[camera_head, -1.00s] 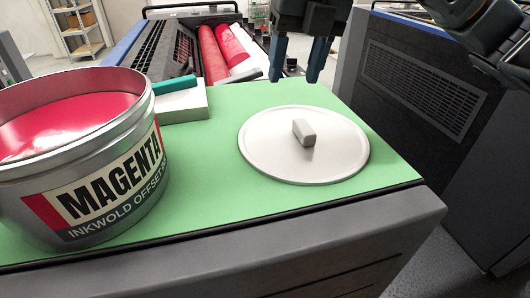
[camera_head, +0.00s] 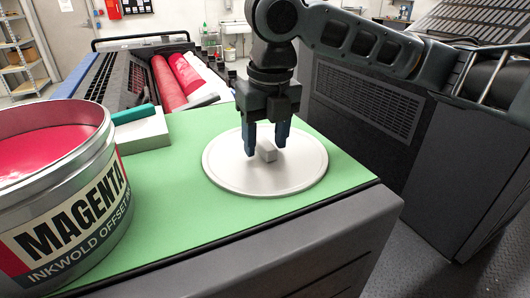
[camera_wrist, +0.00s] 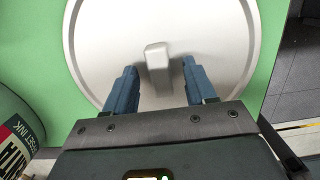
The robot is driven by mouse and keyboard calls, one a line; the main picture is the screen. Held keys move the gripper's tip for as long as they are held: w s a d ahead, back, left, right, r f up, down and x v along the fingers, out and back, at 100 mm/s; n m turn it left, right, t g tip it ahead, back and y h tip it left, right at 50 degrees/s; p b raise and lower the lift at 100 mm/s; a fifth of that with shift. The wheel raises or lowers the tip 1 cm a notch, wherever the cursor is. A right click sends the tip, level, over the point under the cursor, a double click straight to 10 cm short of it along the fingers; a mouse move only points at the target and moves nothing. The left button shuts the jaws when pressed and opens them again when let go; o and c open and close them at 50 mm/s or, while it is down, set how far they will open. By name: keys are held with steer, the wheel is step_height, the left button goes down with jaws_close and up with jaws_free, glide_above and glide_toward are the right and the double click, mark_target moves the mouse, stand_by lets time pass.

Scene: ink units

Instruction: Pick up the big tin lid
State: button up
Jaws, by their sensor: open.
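The big tin lid (camera_head: 225,173) is a pale round disc lying flat on the green mat, with a small block handle (camera_head: 267,151) in its middle. It also shows in the wrist view (camera_wrist: 100,40), with the handle (camera_wrist: 157,62) upright. My gripper (camera_head: 266,150) is open and points down over the lid. In the wrist view its blue fingers (camera_wrist: 158,75) stand to the left and right of the handle, with a gap on each side. The fingertips are low, near the handle; I cannot tell whether they touch the lid.
An open magenta ink tin (camera_head: 65,190) stands at the left of the green mat (camera_head: 165,225). A white block with a teal item (camera_head: 140,132) lies behind it. Press rollers (camera_head: 165,82) are at the back.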

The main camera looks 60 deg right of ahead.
jaws_close()
stand_by(0.5)
steer(key=shift+r, duration=0.1)
